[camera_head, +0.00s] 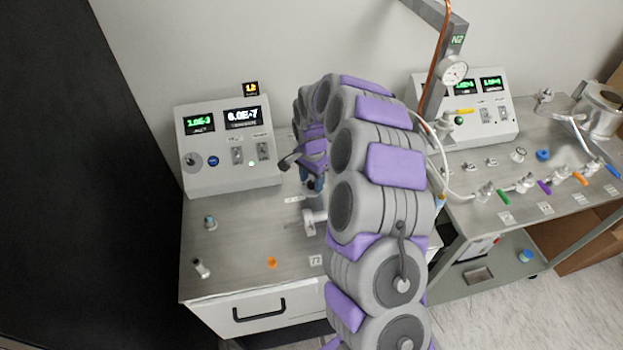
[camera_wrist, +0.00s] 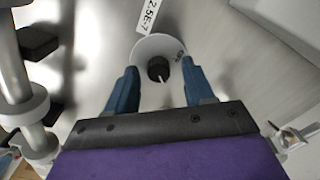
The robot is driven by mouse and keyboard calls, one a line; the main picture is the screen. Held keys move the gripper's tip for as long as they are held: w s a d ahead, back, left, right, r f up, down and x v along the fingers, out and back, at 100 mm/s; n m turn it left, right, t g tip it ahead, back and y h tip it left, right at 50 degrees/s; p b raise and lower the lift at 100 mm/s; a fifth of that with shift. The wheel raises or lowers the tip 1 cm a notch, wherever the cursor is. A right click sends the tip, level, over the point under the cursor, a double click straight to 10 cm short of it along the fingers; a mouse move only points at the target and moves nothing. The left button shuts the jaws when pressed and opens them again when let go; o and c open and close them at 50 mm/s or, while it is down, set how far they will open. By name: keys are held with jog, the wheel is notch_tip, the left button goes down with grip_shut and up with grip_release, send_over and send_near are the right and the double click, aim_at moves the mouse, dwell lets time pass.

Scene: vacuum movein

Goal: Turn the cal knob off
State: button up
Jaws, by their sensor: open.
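In the wrist view a small black knob (camera_wrist: 158,68) sits on a white round dial plate (camera_wrist: 150,46), with a thin light pointer below the knob. Small lettering is on the plate's right side, too small to read surely. My gripper (camera_wrist: 160,84) is open, its blue fingers left and right of the knob, apart from it in the picture; I cannot tell the depth between them. In the head view my gripper (camera_head: 312,184) hangs over the left bench, and the knob is hidden there.
A label reading 2.5E-7 (camera_wrist: 149,15) lies above the dial. The grey control box (camera_head: 230,177) with lit displays stands behind on the left bench (camera_head: 235,240). White valve fittings (camera_head: 310,222) are close to my gripper. The right bench (camera_head: 490,215) holds several coloured-handled valves.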

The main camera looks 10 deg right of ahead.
jog(key=shift+c, duration=0.5)
grip_shut()
jog(key=shift+r, duration=0.1)
jog(key=n+p, duration=0.3)
jog(key=shift+r+n, duration=0.1)
jog(key=shift+n, duration=0.2)
jog(key=n+p, duration=0.3)
jog(key=n, duration=0.2)
jog(key=shift+w+n+p, duration=0.15)
jog(key=shift+n+p, duration=0.15)
jog(key=n+p, duration=0.1)
jog(key=n, duration=0.3)
jog(key=shift+a+n+p, duration=0.1)
jog(key=shift+n+p, duration=0.6)
jog(key=shift+n, duration=1.6)
